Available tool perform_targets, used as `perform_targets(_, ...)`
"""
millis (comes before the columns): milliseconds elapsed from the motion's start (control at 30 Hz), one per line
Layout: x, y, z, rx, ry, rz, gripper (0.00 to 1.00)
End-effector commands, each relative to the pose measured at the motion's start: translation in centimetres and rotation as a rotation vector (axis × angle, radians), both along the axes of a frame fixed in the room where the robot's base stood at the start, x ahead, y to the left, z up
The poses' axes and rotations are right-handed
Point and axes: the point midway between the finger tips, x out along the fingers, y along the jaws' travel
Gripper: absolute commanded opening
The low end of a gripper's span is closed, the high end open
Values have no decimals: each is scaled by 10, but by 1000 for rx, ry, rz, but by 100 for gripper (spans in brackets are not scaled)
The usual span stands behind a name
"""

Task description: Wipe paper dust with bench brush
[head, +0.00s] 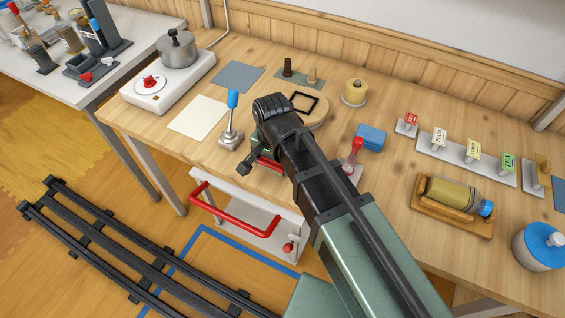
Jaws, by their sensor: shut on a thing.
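I cannot make out a bench brush or any paper dust. My black and green arm reaches across the bench and bends at a black joint; my gripper's fingers and whatever they hold are hidden behind it. A red piece (268,163) and a short dark rod with a knob (245,168) show beside the bend near the bench's front edge; I cannot tell what they belong to. A cream sheet (200,117) lies flat on the wooden bench (390,215), left of the arm. A blue-handled lever (232,100) stands upright on a small base between sheet and arm.
A hotplate (160,86) with a pot (177,50) stands left. A round board (318,116), a red-knobbed lever (355,153) and a blue block (370,138) stand near the arm. A jar in a cradle (453,192) and labelled taps stand right. A red handle (235,217) sticks out below.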

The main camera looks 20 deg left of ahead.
Motion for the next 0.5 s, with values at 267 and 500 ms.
perform_targets(267,-1,-12,-1,0,0,-3,53)
perform_targets(500,-2,-31,-3,0,0,-2,53)
